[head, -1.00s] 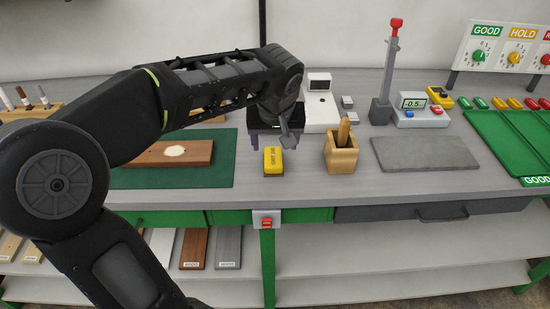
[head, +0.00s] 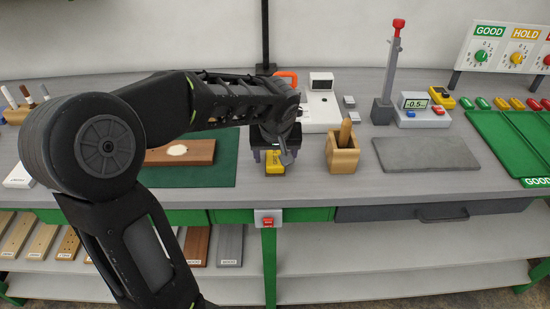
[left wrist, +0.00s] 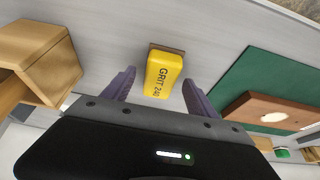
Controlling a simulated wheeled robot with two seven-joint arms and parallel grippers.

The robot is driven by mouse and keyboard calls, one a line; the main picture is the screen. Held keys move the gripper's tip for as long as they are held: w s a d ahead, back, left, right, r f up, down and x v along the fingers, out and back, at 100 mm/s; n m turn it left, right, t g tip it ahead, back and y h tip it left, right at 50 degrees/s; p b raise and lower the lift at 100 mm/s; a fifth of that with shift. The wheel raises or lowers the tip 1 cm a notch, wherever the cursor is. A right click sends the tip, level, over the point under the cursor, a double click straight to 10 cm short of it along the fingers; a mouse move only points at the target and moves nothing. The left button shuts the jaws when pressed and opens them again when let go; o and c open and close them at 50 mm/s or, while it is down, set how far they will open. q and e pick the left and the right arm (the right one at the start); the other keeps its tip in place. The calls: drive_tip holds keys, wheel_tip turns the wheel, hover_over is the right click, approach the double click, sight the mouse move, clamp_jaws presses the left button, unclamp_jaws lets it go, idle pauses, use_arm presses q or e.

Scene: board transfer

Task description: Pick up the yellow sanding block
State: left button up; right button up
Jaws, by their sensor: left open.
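The yellow sanding block (head: 274,167) lies on the grey bench, left of the wooden holder. In the left wrist view the sanding block (left wrist: 163,75) shows the print "GRIT 240" and a brown edge at its far end. My left gripper (head: 273,158) is over the block in the head view and hides part of it. In the left wrist view its two purple-grey fingers (left wrist: 155,82) are apart, one on each side of the block, with gaps between them and it. The jaws are open and empty. My right gripper is not in view.
A wooden holder (head: 342,158) stands close right of the block. A green mat (head: 210,174) with a brown board (head: 195,153) lies to the left. A grey slab (head: 425,154) lies further right. A white device (head: 321,112) stands behind. The bench is bare in front of the block.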

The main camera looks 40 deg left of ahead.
sight(275, 158)
use_arm(q)
drive_tip(key=shift+w+f, duration=0.1)
drive_tip(key=shift+f, duration=0.15)
idle(0.4)
clamp_jaws()
idle(0.6)
drive_tip(key=shift+r, duration=0.1)
wheel_tip(275, 158, up, 10)
idle(0.5)
